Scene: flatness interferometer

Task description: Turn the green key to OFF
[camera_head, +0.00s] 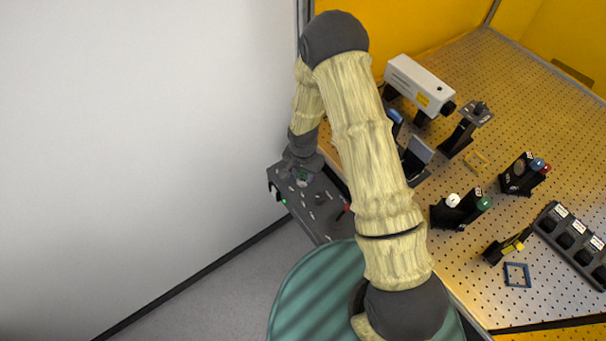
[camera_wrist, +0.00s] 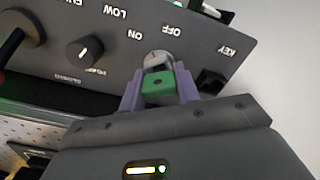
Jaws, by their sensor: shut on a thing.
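The green key (camera_wrist: 158,88) sits in a round metal lock (camera_wrist: 157,60) on a dark control panel (camera_wrist: 215,50). My gripper (camera_wrist: 160,92) has two purple fingers, one on each side of the key's green head, shut on it. In the wrist view the labels read upside down: ON lies to the upper left of the lock, OFF to the upper right, and KEY farther right. I cannot tell exactly which label the key points to. In the head view my gripper (camera_head: 302,172) is at the panel (camera_head: 318,200), small and partly hidden by my wrist.
A black knob (camera_wrist: 84,53) with a white pointer is left of the key. A green light (camera_head: 284,201) shows on the panel's left edge. A perforated optical bench (camera_head: 520,120) with several mounts and a white instrument (camera_head: 418,82) is to the right. A white wall (camera_head: 140,130) stands left.

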